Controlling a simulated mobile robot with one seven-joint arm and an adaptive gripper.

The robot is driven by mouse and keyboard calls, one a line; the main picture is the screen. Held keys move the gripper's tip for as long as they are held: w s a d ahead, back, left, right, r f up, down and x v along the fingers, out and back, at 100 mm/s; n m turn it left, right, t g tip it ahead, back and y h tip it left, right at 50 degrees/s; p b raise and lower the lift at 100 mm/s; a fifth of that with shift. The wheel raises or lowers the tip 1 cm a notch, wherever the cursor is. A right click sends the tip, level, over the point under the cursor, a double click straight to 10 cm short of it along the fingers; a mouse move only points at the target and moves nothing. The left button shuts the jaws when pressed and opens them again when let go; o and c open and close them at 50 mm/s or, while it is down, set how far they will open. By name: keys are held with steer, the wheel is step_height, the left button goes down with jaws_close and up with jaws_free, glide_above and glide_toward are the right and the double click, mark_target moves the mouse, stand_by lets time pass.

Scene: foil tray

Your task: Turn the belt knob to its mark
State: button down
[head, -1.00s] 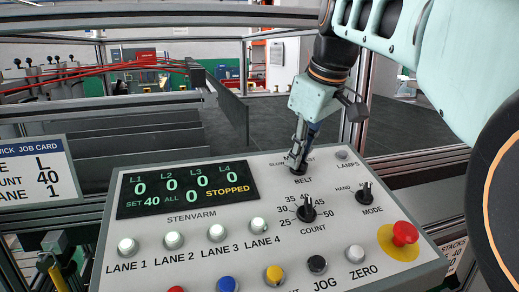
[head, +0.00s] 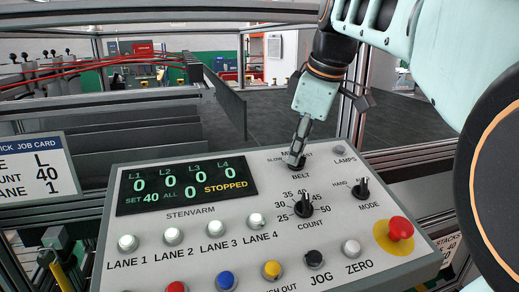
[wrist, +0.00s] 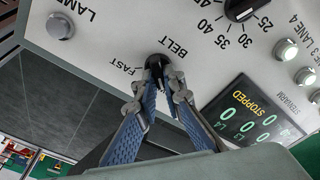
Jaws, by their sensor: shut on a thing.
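The belt knob (head: 294,165) is a small black knob above the BELT label on the grey control panel (head: 150,270). SLOW shows to its left in the head view; the other scale words are partly covered by my gripper. My gripper (head: 299,153) comes down from above and is shut on the belt knob. In the wrist view the knob (wrist: 155,62) sits between the two blue-padded fingertips (wrist: 159,76), with FAST beside it. The fingers hide much of the knob, so I cannot tell which way it points.
The display (head: 186,186) reads STOPPED, SET 40, with zeros. The count knob (head: 303,206), mode knob (head: 363,188), lamps button (head: 345,153) and red stop button (head: 400,228) are nearby. A job card (head: 30,168) stands at left.

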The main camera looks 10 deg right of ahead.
steer(key=c, duration=2)
jaws_free()
steer(key=shift+c, duration=0.2)
steer(key=v, duration=1.2)
